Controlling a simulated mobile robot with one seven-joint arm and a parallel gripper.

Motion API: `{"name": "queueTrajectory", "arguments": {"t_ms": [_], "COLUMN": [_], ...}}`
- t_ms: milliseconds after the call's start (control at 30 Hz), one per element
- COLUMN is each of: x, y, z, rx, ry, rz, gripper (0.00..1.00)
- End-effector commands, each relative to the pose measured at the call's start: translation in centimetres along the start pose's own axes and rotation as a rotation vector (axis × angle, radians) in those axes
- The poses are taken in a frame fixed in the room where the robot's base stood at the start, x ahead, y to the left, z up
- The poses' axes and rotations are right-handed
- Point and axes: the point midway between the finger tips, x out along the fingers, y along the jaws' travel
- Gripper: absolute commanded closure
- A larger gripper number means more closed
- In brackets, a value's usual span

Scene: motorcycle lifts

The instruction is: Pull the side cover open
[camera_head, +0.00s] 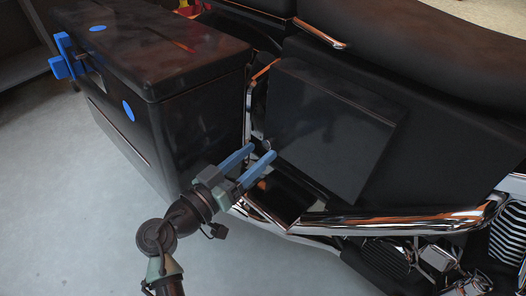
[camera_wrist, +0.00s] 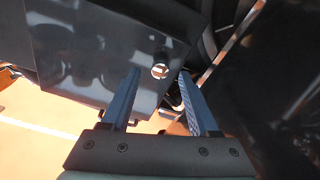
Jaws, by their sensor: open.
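The side cover (camera_head: 335,135) is a dark, glossy, flat panel on the motorcycle's side, below the seat. It also shows as a reflective dark panel in the wrist view (camera_wrist: 85,50). A small round metallic knob (camera_wrist: 161,71) sits near its edge, and shows in the head view (camera_head: 267,144) at the cover's left side. My gripper (camera_head: 262,152) is open, its two blue fingers pointing at the knob. In the wrist view my gripper (camera_wrist: 159,74) has a fingertip on each side of the knob. I cannot tell whether the fingers touch it.
A black hard case (camera_head: 175,90) with blue round marks stands left of the cover, close to my gripper. A chrome pipe (camera_head: 400,222) runs below the cover. The black seat (camera_head: 430,50) is above. Grey floor (camera_head: 80,190) is clear at the lower left.

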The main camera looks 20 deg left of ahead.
Motion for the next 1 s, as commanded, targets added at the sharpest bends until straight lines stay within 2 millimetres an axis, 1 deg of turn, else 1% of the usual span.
{"name": "queueTrajectory", "arguments": {"t_ms": [33, 100, 200, 333, 567, 667, 700, 767, 900, 933, 1000], "x": [0.9, 1.8, 2.6, 3.1, 3.1, 3.1, 3.1, 3.1, 3.1, 3.1, 3.1], "y": [0.0, 0.0, 0.0, 0.0, 0.0, 0.0, 0.0, 0.0, 0.0, 0.0, 0.0], "z": [0.2, 0.1, 0.1, 0.0, 0.0, 0.0, 0.0, 0.0, 0.0, 0.0, 0.0], "rx": [0.002, 0.001, 0.0, 0.001, 0.0, 0.0, 0.0, 0.0, 0.0, 0.0, 0.0], "ry": [0.0, 0.0, 0.0, 0.0, -0.001, -0.001, -0.001, -0.001, -0.001, -0.001, -0.001], "rz": [0.003, 0.002, 0.001, 0.0, 0.0, 0.0, 0.0, 0.0, 0.0, 0.0, 0.0], "gripper": [0.39, 0.39, 0.39, 0.39, 0.39, 0.55, 0.62, 0.73, 0.98, 1.0, 1.0]}}
